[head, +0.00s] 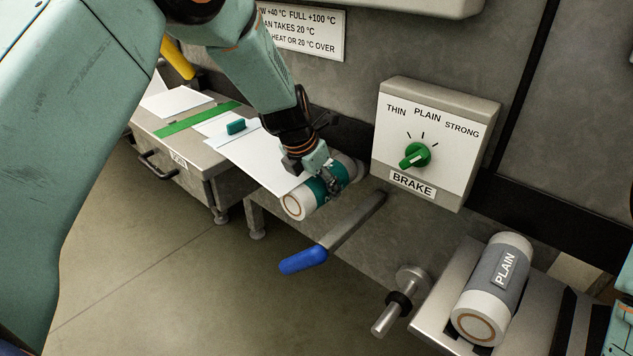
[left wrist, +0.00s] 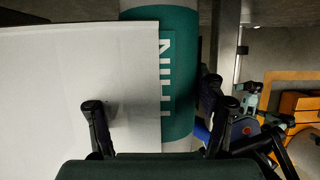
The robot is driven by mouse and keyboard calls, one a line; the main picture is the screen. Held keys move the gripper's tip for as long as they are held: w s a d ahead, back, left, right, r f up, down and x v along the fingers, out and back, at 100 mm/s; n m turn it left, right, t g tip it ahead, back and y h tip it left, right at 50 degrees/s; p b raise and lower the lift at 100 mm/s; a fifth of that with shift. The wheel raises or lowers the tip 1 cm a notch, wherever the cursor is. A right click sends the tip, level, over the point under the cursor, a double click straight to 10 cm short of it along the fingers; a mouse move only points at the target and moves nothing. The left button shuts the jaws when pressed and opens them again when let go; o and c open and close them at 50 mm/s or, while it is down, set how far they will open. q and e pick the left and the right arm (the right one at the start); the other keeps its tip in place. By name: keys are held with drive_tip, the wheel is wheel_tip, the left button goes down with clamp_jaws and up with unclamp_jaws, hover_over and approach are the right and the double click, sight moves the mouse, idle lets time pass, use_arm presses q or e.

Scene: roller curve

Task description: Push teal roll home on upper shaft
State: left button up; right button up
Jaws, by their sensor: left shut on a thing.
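In the left wrist view, the teal roll (left wrist: 180,75) reads THIN and lies between the fingers. A white sheet (head: 255,158) reaches from the roll to the left and covers part of it in the left wrist view. The upper shaft cannot be made out, so how far the roll sits on it is hidden.
A bar with a blue handle (head: 303,260) sticks out just right of the roll. Lower down is a bare metal shaft (head: 388,317). A grey PLAIN roll (head: 492,285) rests on a tray. The brake box (head: 430,140) has a green knob. A drawer bench (head: 190,160) stands left.

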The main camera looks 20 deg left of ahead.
use_arm(q)
drive_tip(key=o, duration=1.7)
drive_tip(key=shift+s, duration=0.1)
drive_tip(key=v, duration=1.2)
drive_tip(key=shift+f, duration=0.15)
